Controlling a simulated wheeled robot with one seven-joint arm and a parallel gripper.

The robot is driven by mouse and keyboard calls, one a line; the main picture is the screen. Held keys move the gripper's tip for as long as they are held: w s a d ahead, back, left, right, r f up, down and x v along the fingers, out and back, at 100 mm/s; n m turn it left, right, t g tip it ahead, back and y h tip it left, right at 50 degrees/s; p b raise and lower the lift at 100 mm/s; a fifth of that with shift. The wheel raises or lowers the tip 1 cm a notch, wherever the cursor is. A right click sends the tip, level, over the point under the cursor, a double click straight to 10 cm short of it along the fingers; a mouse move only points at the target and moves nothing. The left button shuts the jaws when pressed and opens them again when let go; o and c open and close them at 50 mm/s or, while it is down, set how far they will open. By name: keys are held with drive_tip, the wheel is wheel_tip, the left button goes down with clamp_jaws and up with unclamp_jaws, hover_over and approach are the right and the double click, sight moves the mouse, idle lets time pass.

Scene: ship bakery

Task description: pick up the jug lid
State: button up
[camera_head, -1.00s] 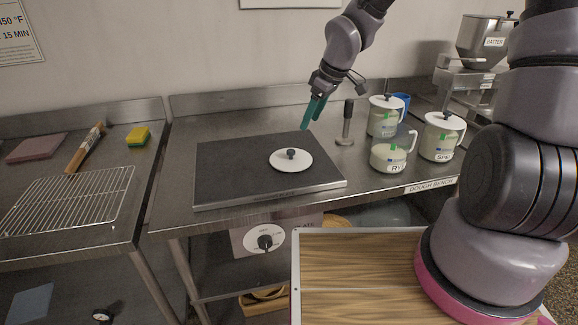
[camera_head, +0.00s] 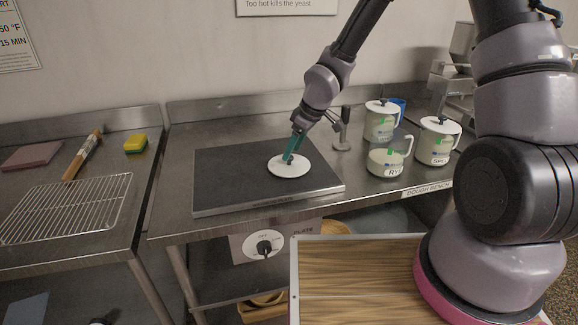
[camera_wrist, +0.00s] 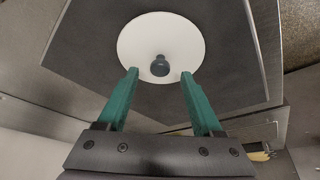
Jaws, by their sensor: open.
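The jug lid (camera_head: 276,171) is a white disc with a dark knob, lying on the dark plate (camera_head: 225,180) of the bench. In the wrist view the lid (camera_wrist: 140,38) fills the upper middle, its knob (camera_wrist: 160,66) pointing toward the camera. My gripper (camera_head: 289,158) is over the lid with its green fingers pointing down at the knob. In the wrist view my gripper (camera_wrist: 160,76) is open, with the knob between or just beyond the fingertips; the exact depth is hard to tell. The knob is partly hidden by the fingers in the head view.
Two lidded jugs (camera_head: 381,128) (camera_head: 436,146) and an open jug (camera_head: 386,164) labelled RY stand to the right. A wire rack (camera_head: 70,207), brush (camera_head: 84,153) and sponge (camera_head: 136,143) lie on the left table.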

sight(289, 162)
drive_tip(key=shift+x, duration=1.2)
clamp_jaws()
drive_tip(key=shift+r, duration=0.15)
